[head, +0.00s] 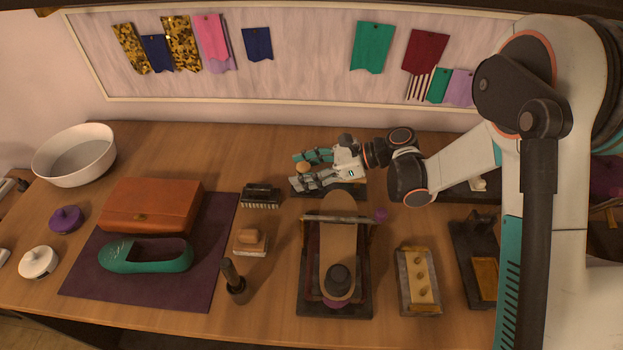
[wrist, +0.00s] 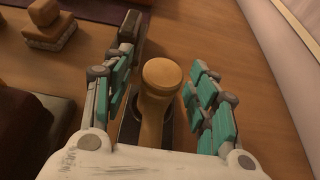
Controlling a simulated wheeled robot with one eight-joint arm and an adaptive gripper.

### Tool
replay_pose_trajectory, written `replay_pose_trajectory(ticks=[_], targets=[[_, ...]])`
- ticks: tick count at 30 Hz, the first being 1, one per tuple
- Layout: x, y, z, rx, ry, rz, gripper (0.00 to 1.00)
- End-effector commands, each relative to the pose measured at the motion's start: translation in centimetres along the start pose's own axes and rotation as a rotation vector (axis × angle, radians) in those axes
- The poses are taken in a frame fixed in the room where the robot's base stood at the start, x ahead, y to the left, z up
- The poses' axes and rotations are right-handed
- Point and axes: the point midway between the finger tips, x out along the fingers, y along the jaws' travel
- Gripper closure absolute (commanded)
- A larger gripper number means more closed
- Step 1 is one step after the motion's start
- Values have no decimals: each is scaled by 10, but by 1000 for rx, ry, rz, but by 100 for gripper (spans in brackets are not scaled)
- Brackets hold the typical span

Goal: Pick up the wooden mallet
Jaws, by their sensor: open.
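A tan wooden piece with a rounded end, which I take to be the wooden mallet (wrist: 158,92), stands between my fingers in the wrist view. Its rounded end also shows in the head view (head: 303,166). Its lower part is hidden behind my palm and fingers. My gripper (wrist: 163,72) is open, with one teal-and-grey finger set on each side of the piece. Gaps show between the piece and the fingers near its top. In the head view my gripper (head: 304,170) reaches in from the right at the back of the table.
A dark tray (head: 343,193) lies under my gripper. A black brush (head: 260,196) and a tan block (head: 250,241) are left of it. A shoe form on a stand (head: 338,240) is in front. A dark upright tool (head: 236,283) stands front left. Bare tabletop shows behind left.

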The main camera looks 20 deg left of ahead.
Motion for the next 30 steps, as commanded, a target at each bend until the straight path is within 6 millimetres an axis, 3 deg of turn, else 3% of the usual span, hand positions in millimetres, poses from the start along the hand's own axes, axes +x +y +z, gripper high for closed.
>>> replay_pose_trajectory(ticks=[4, 11, 23, 30], targets=[[-1, 0, 1, 0, 0, -1, 49], [-1, 0, 1, 0, 0, 0, 100], [-3, 0, 4, 0, 0, -1, 100], [-13, 0, 30, 0, 0, -1, 100]])
